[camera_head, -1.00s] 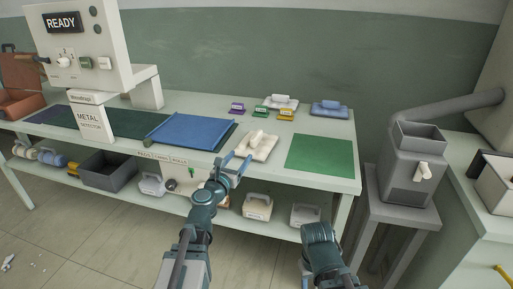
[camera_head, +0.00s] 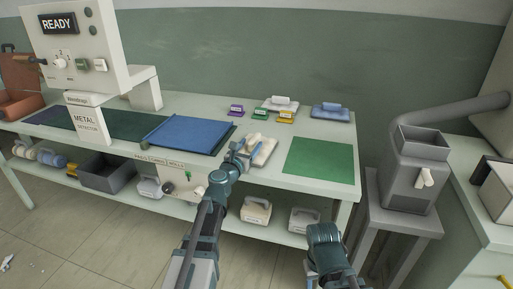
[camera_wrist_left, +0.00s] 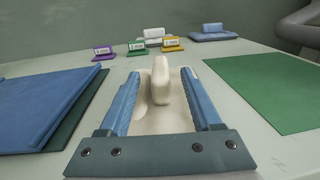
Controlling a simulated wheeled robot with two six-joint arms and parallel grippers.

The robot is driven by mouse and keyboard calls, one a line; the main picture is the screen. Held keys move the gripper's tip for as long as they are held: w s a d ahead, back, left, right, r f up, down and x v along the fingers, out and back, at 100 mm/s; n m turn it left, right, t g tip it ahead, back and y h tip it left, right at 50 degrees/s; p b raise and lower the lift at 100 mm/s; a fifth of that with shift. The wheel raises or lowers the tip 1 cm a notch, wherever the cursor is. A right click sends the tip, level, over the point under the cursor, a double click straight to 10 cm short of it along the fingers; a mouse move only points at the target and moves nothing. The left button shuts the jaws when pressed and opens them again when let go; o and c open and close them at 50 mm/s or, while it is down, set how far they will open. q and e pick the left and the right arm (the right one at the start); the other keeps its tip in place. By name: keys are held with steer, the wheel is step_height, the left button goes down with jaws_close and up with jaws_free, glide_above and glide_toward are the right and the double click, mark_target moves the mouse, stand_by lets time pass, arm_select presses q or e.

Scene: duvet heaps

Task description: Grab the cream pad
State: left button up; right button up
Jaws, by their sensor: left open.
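The cream pad (camera_head: 266,152), a flat block with a raised handle, lies on the pale worktable between the blue panel and the green mat. In the left wrist view the cream pad (camera_wrist_left: 162,120) sits straight ahead, its upright handle in the middle. My left gripper (camera_head: 248,145) is open over the pad's near-left part. In the left wrist view its two blue fingers (camera_wrist_left: 160,76) lie on either side of the handle, with gaps showing on both sides. My right arm shows low in the head view, but its jaws do not show.
A blue panel (camera_head: 187,135) lies left of the pad and a green mat (camera_head: 319,160) right. Behind are purple (camera_head: 236,110), green (camera_head: 260,114) and yellow (camera_head: 286,117) tags, a white handled pad (camera_head: 281,104) and a blue one (camera_head: 331,113).

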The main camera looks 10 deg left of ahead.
arm_select(q)
steer(key=w, duration=0.2)
steer(key=shift+w+d, duration=0.2)
steer(key=shift+w, duration=0.2)
steer(key=shift+s, duration=0.1)
steer(key=shift+c, duration=0.3)
jaws_close()
